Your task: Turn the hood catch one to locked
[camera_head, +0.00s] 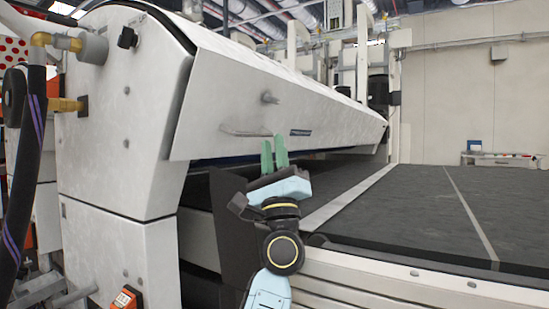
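The white hood (215,95) of the coater is a long slanted panel on the upper left and middle. A small grey catch knob (269,97) stands out from its front face; I take it for hood catch one, but its turn position is too small to read.
A dark flat belt (420,215) with a pale metal side rail (400,290) fills the lower right. A white end housing (115,150) with hoses stands on the left.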

